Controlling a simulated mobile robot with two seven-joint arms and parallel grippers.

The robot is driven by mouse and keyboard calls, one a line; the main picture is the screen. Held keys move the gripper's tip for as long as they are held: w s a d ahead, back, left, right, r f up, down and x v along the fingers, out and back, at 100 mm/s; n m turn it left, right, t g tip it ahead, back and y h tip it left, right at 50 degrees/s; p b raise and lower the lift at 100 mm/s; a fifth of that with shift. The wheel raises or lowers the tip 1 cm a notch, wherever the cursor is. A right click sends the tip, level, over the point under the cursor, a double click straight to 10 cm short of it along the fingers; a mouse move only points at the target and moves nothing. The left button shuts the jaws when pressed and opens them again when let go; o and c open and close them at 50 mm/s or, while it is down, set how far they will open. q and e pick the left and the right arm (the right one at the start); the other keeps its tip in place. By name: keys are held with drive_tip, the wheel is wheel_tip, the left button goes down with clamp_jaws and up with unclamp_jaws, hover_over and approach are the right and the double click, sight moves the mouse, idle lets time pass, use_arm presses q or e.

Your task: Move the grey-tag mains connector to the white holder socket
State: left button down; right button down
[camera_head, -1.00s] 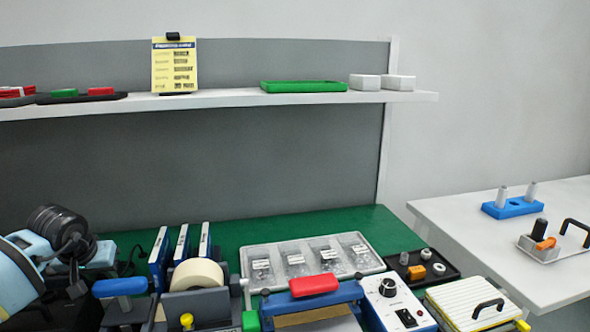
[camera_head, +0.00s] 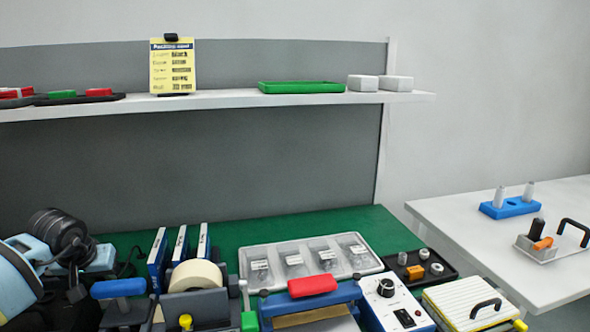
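My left arm (camera_head: 60,235), light blue and black, comes in at the lower left edge. Dark parts lie below its black joint, but I cannot make out two fingertips or whether that gripper is open or shut. A thin black cable (camera_head: 134,259) shows just right of the arm; its end is hidden. I cannot make out a connector with a grey tag, and no white holder socket can be told for sure. My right gripper is not in view.
The green bench holds blue upright holders (camera_head: 180,247), a tape roll (camera_head: 196,275), a clear compartment tray (camera_head: 308,262), a control box (camera_head: 388,300) and a ribbed yellow-edged box (camera_head: 470,302). A white side table (camera_head: 450,222) carries a blue peg block (camera_head: 510,207). A shelf (camera_head: 215,98) spans above.

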use_arm(q)
drive_tip(key=shift+f, duration=0.1)
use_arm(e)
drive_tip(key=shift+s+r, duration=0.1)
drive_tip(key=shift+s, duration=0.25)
use_arm(q)
drive_tip(key=shift+f, duration=0.15)
drive_tip(key=c, duration=1.2)
unclamp_jaws()
drive_tip(key=shift+o, duration=0.4)
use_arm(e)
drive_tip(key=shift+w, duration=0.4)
